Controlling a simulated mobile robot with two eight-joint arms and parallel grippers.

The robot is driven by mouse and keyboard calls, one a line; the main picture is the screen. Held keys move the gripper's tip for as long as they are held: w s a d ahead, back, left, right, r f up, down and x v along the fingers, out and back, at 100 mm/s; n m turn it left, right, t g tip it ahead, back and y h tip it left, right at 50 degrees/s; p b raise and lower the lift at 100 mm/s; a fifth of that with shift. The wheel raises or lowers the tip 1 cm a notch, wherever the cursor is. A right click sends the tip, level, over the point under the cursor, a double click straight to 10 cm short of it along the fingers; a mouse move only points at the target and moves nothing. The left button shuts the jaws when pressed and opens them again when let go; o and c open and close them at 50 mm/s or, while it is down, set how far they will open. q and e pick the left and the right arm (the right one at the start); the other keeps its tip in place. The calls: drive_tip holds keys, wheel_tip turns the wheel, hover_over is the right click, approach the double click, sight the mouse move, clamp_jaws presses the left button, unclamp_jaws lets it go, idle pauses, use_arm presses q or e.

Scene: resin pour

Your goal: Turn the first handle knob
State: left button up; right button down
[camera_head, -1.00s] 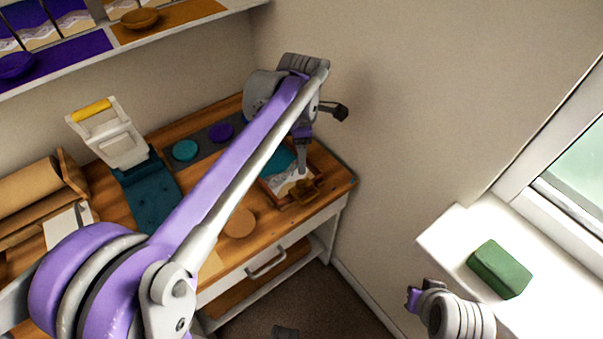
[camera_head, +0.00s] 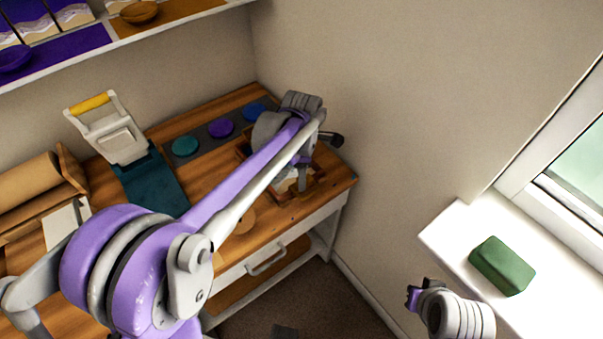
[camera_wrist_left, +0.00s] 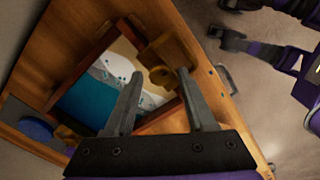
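A wooden-framed tray (camera_wrist_left: 80,72) lies on the workbench, with teal and white, wave-like resin inside. In the left wrist view, a yellowish-brown wooden handle piece with a round knob (camera_wrist_left: 162,76) sits at the tray's edge. My left gripper (camera_wrist_left: 159,76) is open, its grey fingertips apart with the knob between them in the picture; I cannot tell whether they touch it. In the head view, my left gripper (camera_head: 303,184) points down over the tray and hides most of it. My right gripper (camera_head: 417,293) is far from the bench, open and empty.
The workbench (camera_head: 300,225) has teal, purple and blue discs (camera_head: 222,128) on a grey strip at the back. A white stand with a yellow handle (camera_head: 92,104) is to the left. A green block (camera_head: 500,265) lies on the window sill (camera_head: 450,235). A wall stands right of the bench.

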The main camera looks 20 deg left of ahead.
use_arm(q)
clamp_jaws()
